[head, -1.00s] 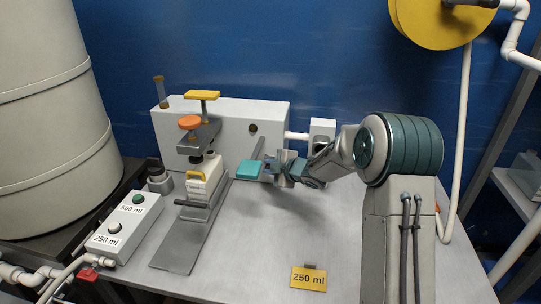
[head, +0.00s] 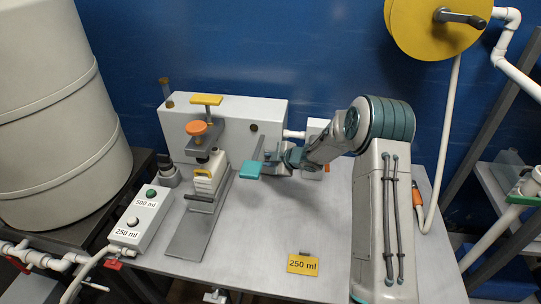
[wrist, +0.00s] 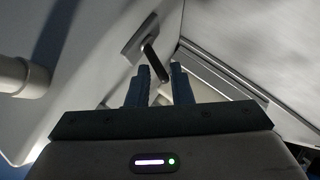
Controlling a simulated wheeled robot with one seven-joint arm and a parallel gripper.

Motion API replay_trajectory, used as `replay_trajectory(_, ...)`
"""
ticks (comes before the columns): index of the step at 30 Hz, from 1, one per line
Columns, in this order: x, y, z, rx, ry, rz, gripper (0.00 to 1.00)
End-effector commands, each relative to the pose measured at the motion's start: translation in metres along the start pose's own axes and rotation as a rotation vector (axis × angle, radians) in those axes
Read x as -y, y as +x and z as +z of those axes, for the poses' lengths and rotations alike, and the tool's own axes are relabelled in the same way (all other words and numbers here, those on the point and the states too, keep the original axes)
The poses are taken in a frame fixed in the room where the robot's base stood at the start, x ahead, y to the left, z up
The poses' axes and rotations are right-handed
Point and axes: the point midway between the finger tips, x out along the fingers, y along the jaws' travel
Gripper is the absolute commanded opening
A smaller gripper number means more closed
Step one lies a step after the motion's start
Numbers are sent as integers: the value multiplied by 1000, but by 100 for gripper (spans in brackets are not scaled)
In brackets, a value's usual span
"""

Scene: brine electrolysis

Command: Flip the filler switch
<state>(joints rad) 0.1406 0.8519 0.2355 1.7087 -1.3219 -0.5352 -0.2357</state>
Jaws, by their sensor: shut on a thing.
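The filler switch shows in the wrist view as a dark lever (wrist: 153,65) standing out from a small grey plate (wrist: 137,38) on a pale wall. My gripper (wrist: 162,75) has its two blue-grey fingers on either side of the lever's end and is shut on it. The switch is too small and too hidden by my gripper to make out there.
A yellow 250 ml sign (head: 303,264) is at the table's front. The middle of the table (head: 285,220) is clear.

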Motion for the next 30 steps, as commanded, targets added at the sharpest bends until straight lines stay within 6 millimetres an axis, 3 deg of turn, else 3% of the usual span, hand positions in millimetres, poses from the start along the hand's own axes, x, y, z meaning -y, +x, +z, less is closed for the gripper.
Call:
replay_trajectory(15,4,0,6,11,12,-12,0)
replay_trajectory(16,4,0,6,11,12,-11,26)
replay_trajectory(18,4,0,6,10,12,-11,41)
replay_trajectory(30,-1,1,-1,0,4,-3,41)
